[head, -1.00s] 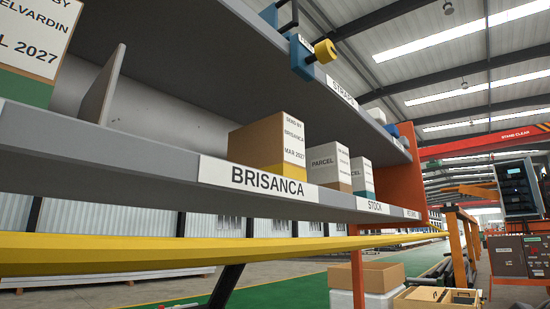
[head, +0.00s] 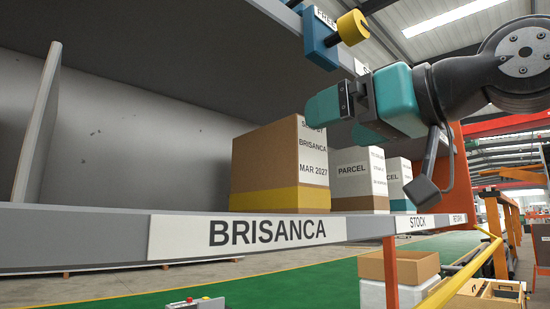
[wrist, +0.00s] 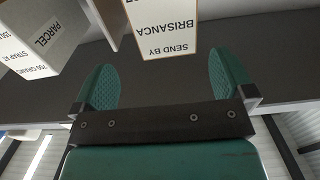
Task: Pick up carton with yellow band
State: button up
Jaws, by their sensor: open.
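The carton with the yellow band (head: 262,165) stands upright on the grey shelf, behind the BRISANCA label (head: 270,230). It is brown, with a yellow band around its base and a white label reading Brisanca, Mar 2027. My teal gripper (head: 338,118) is above and to the right of it in the head view, open and empty. In the wrist view, the carton's label face (wrist: 163,28) appears upside down beyond the open fingers (wrist: 160,78); the fingers look apart from it. The yellow band is out of sight there.
A grey divider (head: 38,125) is at left. An upper shelf with a blue and yellow fixture (head: 330,40) hangs above. The shelf left of the carton is clear.

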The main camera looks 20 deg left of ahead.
aim_at(300, 130)
jog(key=p+x, duration=0.1)
jog(key=x, duration=0.1)
jog(key=p+x, duration=0.1)
jog(key=x, duration=0.1)
jog(key=p+x, duration=0.2)
jog(key=x, duration=0.1)
jog(key=shift+s+a+r, duration=0.2)
jog(key=shift+s+r, duration=0.15)
jog(key=shift+s, duration=0.05)
jog(key=shift+w+a+f, duration=0.1)
jog(key=shift+w+a, duration=0.05)
jog(key=shift+a, duration=0.1)
jog(key=shift+c, duration=0.5)
jog(key=c, duration=1.5)
